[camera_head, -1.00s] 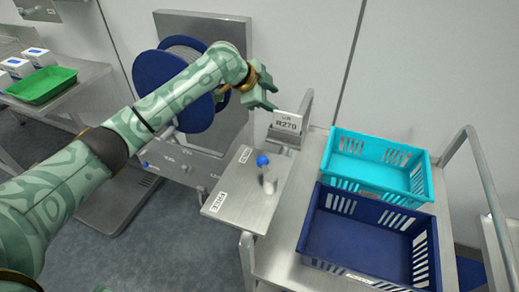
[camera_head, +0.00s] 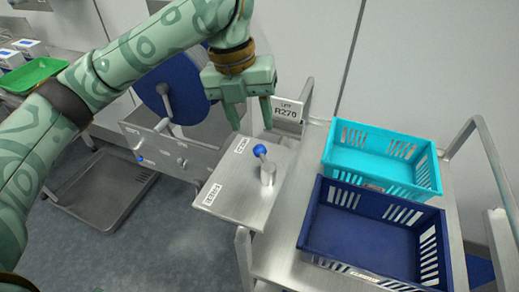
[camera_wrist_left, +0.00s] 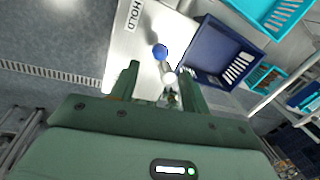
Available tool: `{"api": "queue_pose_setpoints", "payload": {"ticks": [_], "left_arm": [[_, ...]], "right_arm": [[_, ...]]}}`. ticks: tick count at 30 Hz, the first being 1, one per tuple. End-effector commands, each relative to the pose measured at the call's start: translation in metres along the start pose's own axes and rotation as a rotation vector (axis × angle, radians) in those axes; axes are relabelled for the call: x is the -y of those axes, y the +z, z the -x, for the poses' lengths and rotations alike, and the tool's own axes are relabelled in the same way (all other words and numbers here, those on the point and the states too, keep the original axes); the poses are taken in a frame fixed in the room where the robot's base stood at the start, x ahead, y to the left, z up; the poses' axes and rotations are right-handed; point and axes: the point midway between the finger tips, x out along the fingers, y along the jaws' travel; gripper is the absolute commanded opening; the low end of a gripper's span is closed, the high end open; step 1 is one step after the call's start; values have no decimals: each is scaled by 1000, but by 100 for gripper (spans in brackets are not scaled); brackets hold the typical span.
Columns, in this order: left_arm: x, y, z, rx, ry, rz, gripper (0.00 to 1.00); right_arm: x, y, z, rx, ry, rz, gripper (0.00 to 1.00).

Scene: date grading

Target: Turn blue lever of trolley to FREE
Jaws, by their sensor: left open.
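The blue knob of the lever (camera_head: 260,150) tops a short arm on a metal post standing on the trolley's steel plate (camera_head: 240,203). The plate carries one label towards the back (camera_head: 241,145) and one at the front left (camera_head: 213,194); both are too small to read surely in the head view. In the left wrist view, the blue knob (camera_wrist_left: 160,50) lies beyond the fingertips, near a label reading HOLD (camera_wrist_left: 133,15). My left gripper (camera_head: 251,122) is open, points down and is empty, above and behind the knob. My right gripper is out of view.
A turquoise crate (camera_head: 380,184) and a dark blue crate (camera_head: 318,256) stand on the trolley to the right. A blue reel machine stands behind my left arm. A green tray (camera_head: 35,73) lies far left.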

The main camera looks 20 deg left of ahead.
Motion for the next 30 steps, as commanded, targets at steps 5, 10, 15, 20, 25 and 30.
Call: {"api": "queue_pose_setpoints", "payload": {"ticks": [5, 10, 15, 20, 25, 30], "left_arm": [[-1, 0, -47, -6, -1, 0, 46], [0, 1, -66, -2, -2, 1, 46], [0, 0, -71, 1, -2, 3, 46], [0, 0, -70, 2, -2, 3, 46], [0, 0, -70, 2, -2, 3, 16], [0, 0, -70, 2, -2, 3, 2]], "right_arm": [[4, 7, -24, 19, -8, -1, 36], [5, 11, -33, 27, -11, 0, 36], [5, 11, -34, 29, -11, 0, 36], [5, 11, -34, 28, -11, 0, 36], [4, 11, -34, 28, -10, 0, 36], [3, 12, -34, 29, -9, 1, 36]]}}
